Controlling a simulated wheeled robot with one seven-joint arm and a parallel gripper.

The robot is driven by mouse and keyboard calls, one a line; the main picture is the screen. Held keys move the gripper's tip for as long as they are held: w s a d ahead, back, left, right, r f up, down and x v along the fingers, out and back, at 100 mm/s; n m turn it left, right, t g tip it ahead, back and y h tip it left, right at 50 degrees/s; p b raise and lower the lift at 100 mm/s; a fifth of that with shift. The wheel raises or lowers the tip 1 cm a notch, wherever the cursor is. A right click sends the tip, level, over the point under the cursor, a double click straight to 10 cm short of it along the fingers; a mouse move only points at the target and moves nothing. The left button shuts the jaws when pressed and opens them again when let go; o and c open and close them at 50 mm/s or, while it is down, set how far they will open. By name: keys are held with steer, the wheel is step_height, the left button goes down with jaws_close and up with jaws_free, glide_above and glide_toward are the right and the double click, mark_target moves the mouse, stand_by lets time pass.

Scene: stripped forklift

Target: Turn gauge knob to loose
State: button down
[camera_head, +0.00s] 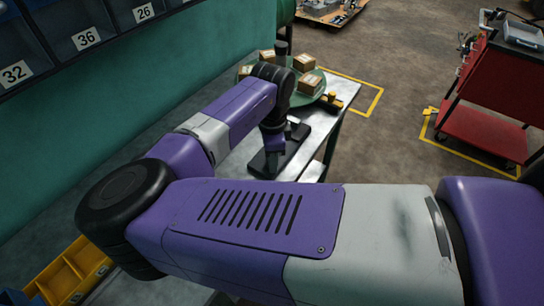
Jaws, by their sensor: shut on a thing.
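My arm reaches across the view, and my gripper (273,164) points down at a dark flat fixture (295,146) on the metal bench. The gripper is shut on a small part at the fixture, which I take to be the gauge knob. The knob is hidden behind the gripper and too small to make out. Its setting and any marks on the gauge cannot be read from here.
A green round tray (312,92) with several small cartons stands on the bench (345,93) behind the fixture. Labelled bins (85,40) hang at upper left. A yellow bin (72,270) is at lower left. A red cart (485,100) stands right, across open floor.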

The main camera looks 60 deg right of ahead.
steer(key=n+p, duration=0.1)
steer(key=n, duration=0.2)
steer(key=shift+r+n+p, duration=0.1)
steer(key=shift+n+p, duration=0.2)
steer(key=shift+p, duration=0.05)
steer(key=n+p, duration=0.2)
steer(key=n, duration=0.2)
steer(key=shift+s+n, duration=0.1)
steer(key=shift+n, duration=0.2)
steer(key=n+p, duration=0.1)
steer(key=n, duration=0.3)
steer(key=shift+n, duration=2)
steer(key=c, duration=1.1)
jaws_free()
